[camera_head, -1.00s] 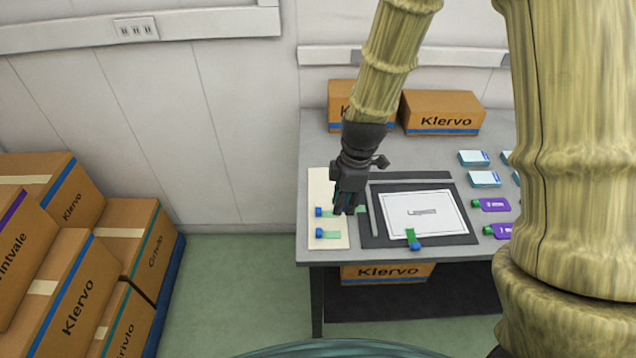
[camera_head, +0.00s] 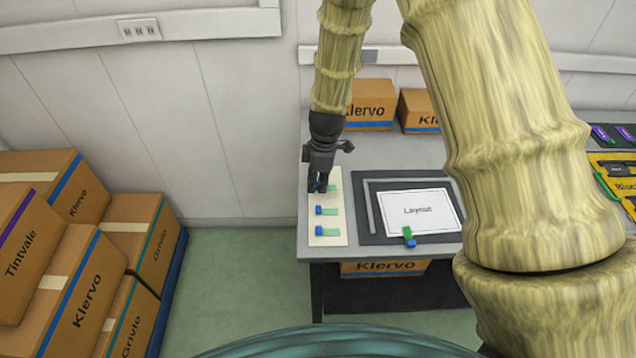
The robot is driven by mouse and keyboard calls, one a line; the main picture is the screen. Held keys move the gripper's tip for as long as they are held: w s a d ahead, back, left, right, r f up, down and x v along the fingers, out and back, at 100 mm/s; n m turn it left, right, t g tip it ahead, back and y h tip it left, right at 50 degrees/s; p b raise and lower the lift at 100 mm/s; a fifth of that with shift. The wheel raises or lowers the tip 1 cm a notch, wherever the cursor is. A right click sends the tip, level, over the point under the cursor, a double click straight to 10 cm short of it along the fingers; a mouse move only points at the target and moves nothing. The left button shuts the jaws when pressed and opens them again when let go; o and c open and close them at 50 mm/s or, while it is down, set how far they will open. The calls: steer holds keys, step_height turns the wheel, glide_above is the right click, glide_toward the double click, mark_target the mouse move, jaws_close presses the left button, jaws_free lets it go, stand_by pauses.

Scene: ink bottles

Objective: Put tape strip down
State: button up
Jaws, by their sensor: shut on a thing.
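My gripper (camera_head: 320,187) points down over the upper part of the cream board (camera_head: 339,240) at the left of the table. It is shut on the blue tab of a green tape strip (camera_head: 333,188), whose green part shows just right of the fingers. Whether this strip touches the board I cannot tell. Two more green strips with blue tabs, a middle one (camera_head: 330,210) and a lower one (camera_head: 329,231), lie on the board. Another strip (camera_head: 408,234) lies across the lower edge of the white Layout sheet (camera_head: 430,215).
The Layout sheet lies on a dark mat (camera_head: 378,236) with a grey bar (camera_head: 374,210). Klervo boxes (camera_head: 371,105) stand at the back. A yellow item (camera_head: 611,170) and purple pieces (camera_head: 606,136) are at the right. My arm hides the table between.

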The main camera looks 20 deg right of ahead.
mark_target(317, 189)
steer(key=shift+f, duration=0.9)
steer(key=shift+f, duration=0.3)
steer(key=shift+s+f, duration=0.25)
steer(key=o, duration=0.7)
steer(key=shift+f, duration=0.15)
steer(key=shift+c, duration=0.2)
steer(key=shift+w+r, duration=0.15)
steer(key=shift+r, duration=0.6)
step_height(317, 189, up, 12)
steer(key=d+b, duration=0.1)
steer(key=b, duration=0.2)
steer(key=shift+d, duration=0.15)
